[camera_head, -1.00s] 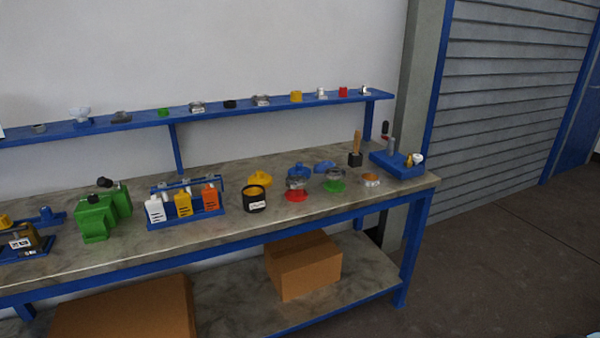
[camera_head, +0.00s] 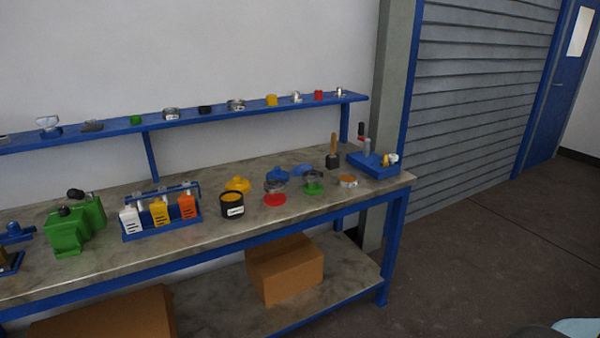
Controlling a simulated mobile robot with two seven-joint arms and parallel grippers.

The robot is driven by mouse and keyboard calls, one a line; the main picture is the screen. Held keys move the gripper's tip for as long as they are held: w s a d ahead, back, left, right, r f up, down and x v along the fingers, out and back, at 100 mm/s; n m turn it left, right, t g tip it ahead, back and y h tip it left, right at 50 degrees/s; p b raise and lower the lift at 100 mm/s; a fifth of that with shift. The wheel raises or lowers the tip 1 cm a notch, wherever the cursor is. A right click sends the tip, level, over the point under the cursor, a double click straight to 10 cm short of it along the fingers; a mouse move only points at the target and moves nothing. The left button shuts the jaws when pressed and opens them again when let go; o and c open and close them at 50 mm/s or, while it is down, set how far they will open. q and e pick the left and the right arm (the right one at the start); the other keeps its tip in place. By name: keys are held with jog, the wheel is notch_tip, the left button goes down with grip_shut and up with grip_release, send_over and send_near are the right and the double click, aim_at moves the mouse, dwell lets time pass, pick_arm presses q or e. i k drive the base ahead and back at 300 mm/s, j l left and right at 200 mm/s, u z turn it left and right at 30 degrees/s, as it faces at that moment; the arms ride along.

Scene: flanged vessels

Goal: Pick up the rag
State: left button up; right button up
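A flat, crumpled-looking blue thing (camera_head: 302,170) lies toward the back of the workbench top, at its right part; it may be the rag, but it is too small to tell for sure. A second blue piece (camera_head: 278,174) sits just left of it, partly behind a metal flanged part on a red base (camera_head: 275,193). A similar metal part on a green base (camera_head: 313,184) stands in front of the flat blue thing. Neither of my grippers is in view.
The workbench (camera_head: 120,262) also holds a green pump (camera_head: 70,235), a blue bottle rack (camera_head: 160,231), a black tub (camera_head: 232,207) and a blue tool holder (camera_head: 374,167). A shelf (camera_head: 190,121) with small parts runs behind. Open floor (camera_head: 470,260) lies to the right.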

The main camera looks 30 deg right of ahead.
aim_at(298, 171)
jog(key=i+l, duration=0.55)
jog(key=i+l+z, duration=0.15)
jog(key=i+l, duration=0.4)
jog(key=i, duration=0.25)
